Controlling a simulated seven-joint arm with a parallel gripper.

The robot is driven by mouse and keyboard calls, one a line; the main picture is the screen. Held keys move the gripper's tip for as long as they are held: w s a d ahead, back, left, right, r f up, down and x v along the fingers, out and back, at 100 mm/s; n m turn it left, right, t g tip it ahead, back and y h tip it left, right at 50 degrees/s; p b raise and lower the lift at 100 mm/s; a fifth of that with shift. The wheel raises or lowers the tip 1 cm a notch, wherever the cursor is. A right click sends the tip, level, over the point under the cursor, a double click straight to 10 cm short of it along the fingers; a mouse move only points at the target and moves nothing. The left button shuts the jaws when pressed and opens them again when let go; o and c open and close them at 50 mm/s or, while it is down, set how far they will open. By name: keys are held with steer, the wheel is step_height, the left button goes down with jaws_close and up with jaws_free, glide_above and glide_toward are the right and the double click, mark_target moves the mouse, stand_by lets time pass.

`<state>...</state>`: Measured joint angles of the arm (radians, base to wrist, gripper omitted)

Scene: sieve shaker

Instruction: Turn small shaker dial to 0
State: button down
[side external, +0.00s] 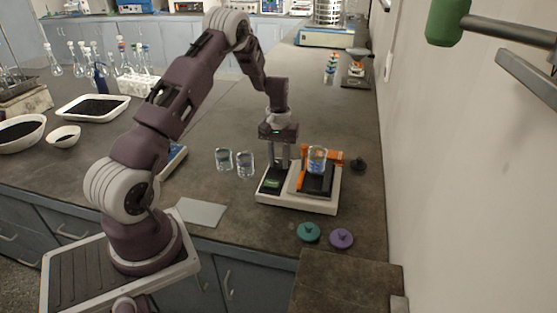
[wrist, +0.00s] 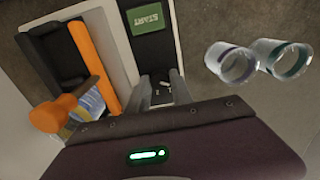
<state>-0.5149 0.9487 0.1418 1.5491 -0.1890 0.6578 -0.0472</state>
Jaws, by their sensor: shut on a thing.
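The small shaker (side external: 300,202) is a white box with a black platform and orange clamp parts on the counter's right part. Its green START panel (side external: 271,183) also shows in the wrist view (wrist: 146,19). My gripper (side external: 277,165) points down over the shaker's left part, behind the panel. In the wrist view my fingers (wrist: 160,88) straddle a small dark dial (wrist: 160,86) and are shut on it. The dial is mostly hidden, and its setting cannot be read. A clear jar with blue contents (side external: 317,160) stands on the shaker's platform beside the orange clamp (side external: 301,178).
Two empty glass jars (side external: 224,159) (side external: 245,164) stand left of the shaker. A dark knob (side external: 358,164) lies to its right, near the wall. A teal lid (side external: 308,232) and a purple lid (side external: 341,238) lie in front. A grey sheet (side external: 201,212) lies at front left.

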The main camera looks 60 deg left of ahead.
mark_target(278, 163)
stand_by(0.3)
steer(key=c, duration=1.1)
jaws_free()
step_height(278, 163, up, 7)
steer(key=shift+r, duration=0.1)
